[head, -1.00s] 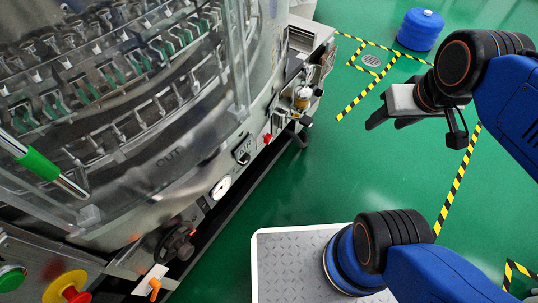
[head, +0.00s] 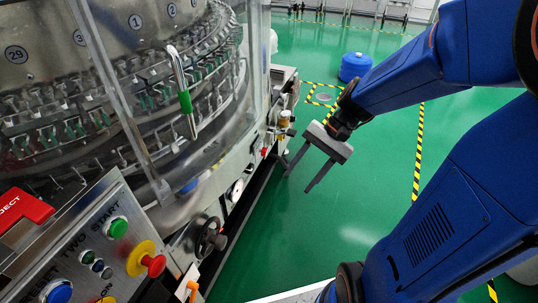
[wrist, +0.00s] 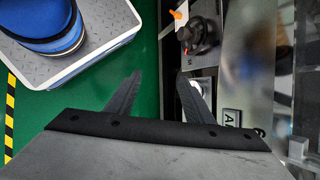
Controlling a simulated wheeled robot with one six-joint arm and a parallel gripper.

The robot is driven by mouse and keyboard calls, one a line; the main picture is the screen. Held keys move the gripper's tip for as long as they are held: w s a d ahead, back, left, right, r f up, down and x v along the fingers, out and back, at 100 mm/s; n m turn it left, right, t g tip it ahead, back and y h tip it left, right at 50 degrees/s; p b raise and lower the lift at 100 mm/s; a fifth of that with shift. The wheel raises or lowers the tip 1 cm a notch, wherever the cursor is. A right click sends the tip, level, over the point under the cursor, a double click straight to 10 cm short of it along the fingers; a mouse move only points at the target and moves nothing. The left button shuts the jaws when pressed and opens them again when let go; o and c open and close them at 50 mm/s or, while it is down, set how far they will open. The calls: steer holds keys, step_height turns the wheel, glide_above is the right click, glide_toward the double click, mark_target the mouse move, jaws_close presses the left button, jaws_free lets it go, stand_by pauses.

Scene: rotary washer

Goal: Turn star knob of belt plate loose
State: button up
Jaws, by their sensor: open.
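A dark, lobed hand knob (head: 210,241) sits on the lower front of the washer, right of the control panel. It looks like the star knob, though I cannot clearly make out a belt plate around it. It also shows in the wrist view (wrist: 201,37), at the top, beyond my fingertips and a little to their right. My gripper (head: 299,181) is open and empty, with its fingers pointing down and left. It hangs above the green floor, beside the washer front and apart from the knob. In the wrist view my gripper (wrist: 157,80) shows both fingers spread, nothing between them.
An orange lever (head: 192,287) sticks out just below the knob. The control panel (head: 100,245) with a red-and-yellow stop button (head: 147,260) is to its left.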

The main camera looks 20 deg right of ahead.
steer(key=w+f+m+y, duration=0.4)
steer(key=w+m+y, duration=0.1)
steer(key=w, duration=0.2)
steer(key=m+t+y, duration=0.3)
steer(key=m+t, duration=0.9)
steer(key=m, duration=0.5)
glide_toward(263, 151)
steer(key=w+a+f, duration=0.1)
steer(key=w+a, duration=0.4)
steer(key=shift+w+a+f, duration=0.2)
steer(key=shift+a, duration=0.05)
steer(key=c, duration=1)
